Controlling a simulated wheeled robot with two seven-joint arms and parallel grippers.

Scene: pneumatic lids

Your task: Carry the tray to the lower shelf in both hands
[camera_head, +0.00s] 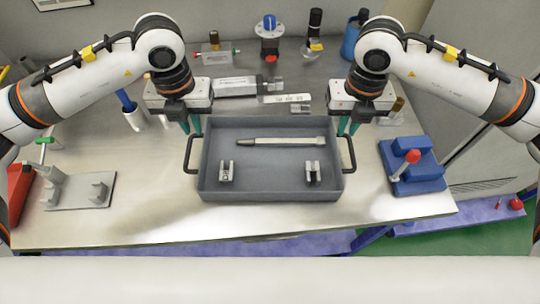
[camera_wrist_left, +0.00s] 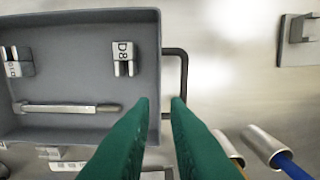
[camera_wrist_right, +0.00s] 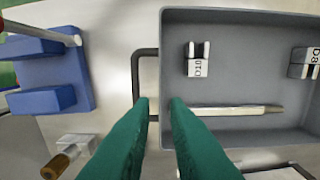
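The grey tray (camera_head: 270,191) sits on the metal workbench, with a dark loop handle at each short end. It holds a long metal bar (camera_head: 281,142) and two small clamp-like blocks, the left one (camera_head: 227,172) and the right one (camera_head: 312,173). My left gripper (camera_head: 191,127) is above the left handle (camera_head: 190,155), its green fingers apart; the left wrist view shows the handle beyond the fingertips. My right gripper (camera_head: 348,128) is above the right handle (camera_head: 349,155), fingers also apart. Neither gripper clearly touches a handle. The lower shelf is not clearly identifiable.
A blue fixture with a red knob (camera_head: 411,165) stands right of the tray. A grey plate fixture (camera_head: 78,191) stands at left. Valves, cylinders and a blue cup (camera_head: 352,40) line the back. The bench (camera_head: 150,215) is clear in front.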

